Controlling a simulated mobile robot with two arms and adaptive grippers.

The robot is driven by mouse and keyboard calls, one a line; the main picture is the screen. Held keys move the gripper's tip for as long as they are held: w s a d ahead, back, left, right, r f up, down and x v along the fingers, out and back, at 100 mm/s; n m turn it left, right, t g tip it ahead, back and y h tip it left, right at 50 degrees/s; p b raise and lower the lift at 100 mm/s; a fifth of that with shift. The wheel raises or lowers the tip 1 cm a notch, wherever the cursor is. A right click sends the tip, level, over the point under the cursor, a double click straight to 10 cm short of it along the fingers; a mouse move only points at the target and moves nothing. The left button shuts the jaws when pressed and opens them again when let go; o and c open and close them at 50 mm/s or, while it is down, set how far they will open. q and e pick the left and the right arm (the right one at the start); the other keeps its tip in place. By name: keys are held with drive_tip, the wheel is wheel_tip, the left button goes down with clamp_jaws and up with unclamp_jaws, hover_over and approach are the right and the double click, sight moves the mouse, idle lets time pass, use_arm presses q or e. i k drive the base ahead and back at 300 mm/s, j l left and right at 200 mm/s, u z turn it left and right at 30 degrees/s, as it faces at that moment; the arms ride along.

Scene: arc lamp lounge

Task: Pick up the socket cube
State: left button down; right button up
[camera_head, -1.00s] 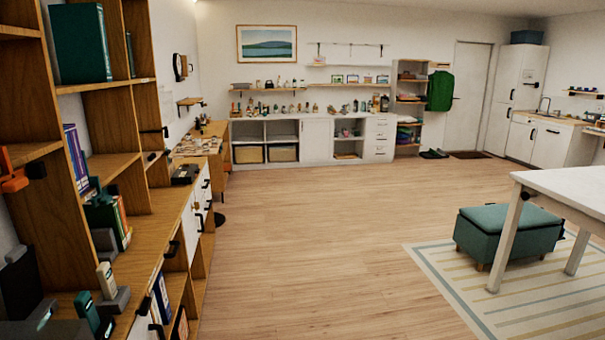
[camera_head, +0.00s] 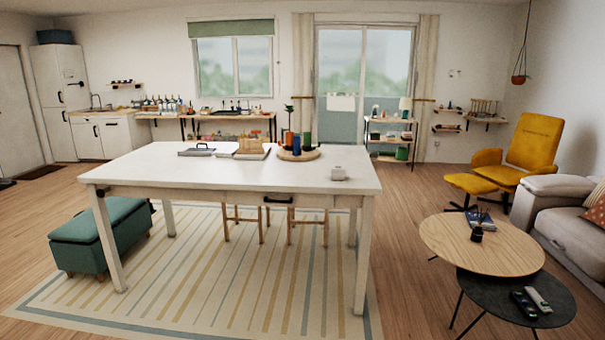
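A small whitish block (camera_head: 338,173) lies near the front right corner of the white table (camera_head: 225,178). It may be the socket cube, but it is too small to tell. Nothing else in view can be made out as a socket cube. Neither of my grippers shows in this view.
A green ottoman (camera_head: 112,238) stands left of the table. Two round coffee tables (camera_head: 455,242) and a sofa (camera_head: 560,215) stand at right. Floor between them and the table is clear.

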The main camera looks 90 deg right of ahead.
sight(338, 171)
drive_tip(key=z, duration=3.05)
drive_tip(key=i+l, duration=0.15)
drive_tip(key=i, duration=0.35)
drive_tip(key=i+l, duration=0.2)
drive_tip(key=i, duration=0.3)
